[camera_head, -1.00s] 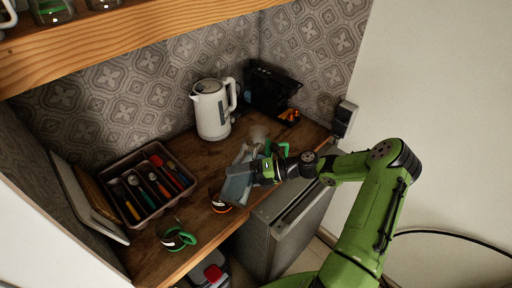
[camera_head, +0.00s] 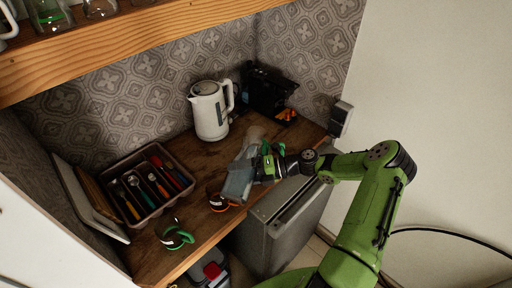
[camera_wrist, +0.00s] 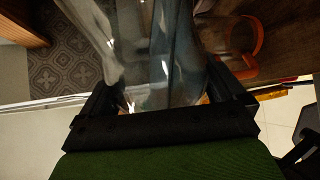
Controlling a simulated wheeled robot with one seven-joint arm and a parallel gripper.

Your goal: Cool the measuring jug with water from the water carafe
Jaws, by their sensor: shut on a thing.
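My gripper (camera_head: 256,168) is shut on a clear glass vessel (camera_head: 238,182), which looks like the water carafe. It is held above the counter's front right part and looks tilted in the head view. In the wrist view the glass (camera_wrist: 150,50) fills the space between the fingers; its water level cannot be made out. A small vessel with an orange handle (camera_head: 218,202) stands just left of it and also shows in the wrist view (camera_wrist: 256,42). A vessel with a green handle (camera_head: 176,238) stands at the front left. I cannot tell which one is the measuring jug.
A white kettle (camera_head: 209,112) and a black rack (camera_head: 268,92) stand at the back. A cutlery tray (camera_head: 148,182) and leaning boards (camera_head: 88,202) are on the left. A wooden shelf (camera_head: 150,45) with glassware hangs above. A grey cabinet (camera_head: 285,225) is below right.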

